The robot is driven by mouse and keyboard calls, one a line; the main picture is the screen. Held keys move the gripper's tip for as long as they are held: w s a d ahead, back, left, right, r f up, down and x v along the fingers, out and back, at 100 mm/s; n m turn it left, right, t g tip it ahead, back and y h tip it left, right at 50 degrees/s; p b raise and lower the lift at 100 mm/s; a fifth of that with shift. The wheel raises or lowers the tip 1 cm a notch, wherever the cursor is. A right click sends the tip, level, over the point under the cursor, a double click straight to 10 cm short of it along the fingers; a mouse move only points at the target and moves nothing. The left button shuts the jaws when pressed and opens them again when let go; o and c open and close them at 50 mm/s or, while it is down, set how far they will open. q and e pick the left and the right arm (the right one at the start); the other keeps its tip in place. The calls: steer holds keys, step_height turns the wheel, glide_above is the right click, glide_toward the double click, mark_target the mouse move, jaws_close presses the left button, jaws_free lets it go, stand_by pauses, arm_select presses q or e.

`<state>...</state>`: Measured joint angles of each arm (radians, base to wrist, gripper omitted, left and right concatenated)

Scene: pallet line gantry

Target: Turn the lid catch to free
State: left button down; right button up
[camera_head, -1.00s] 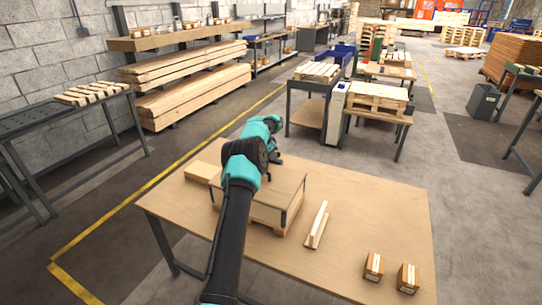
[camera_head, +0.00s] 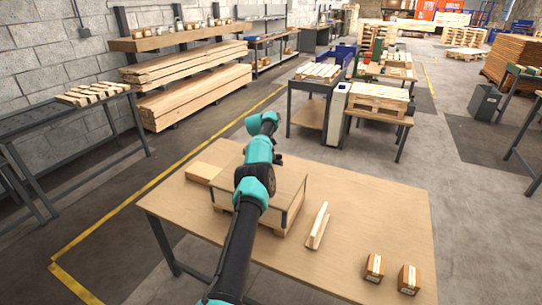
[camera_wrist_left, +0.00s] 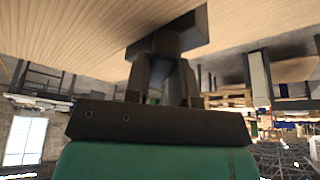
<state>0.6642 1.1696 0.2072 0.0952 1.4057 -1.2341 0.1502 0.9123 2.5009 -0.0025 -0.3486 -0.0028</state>
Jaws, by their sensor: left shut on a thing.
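A wooden box with a flat lid (camera_head: 287,183) stands on a small pallet base on the table, partly hidden behind my left arm. My left gripper (camera_wrist_left: 163,75) is at the far side of the box. In the wrist view its two dark fingers are shut on a dark block, which looks like the lid catch (camera_wrist_left: 190,30), against a wood-grained surface (camera_wrist_left: 70,45). In the head view the arm hides the catch, and only a small dark part of the gripper (camera_head: 278,159) shows. I cannot tell the catch's exact angle. My right gripper is not in view.
The table's right side is mostly clear.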

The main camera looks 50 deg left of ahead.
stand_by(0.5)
arm_select(q)
steer(key=c, duration=1)
jaws_free()
steer(key=shift+o, duration=0.2)
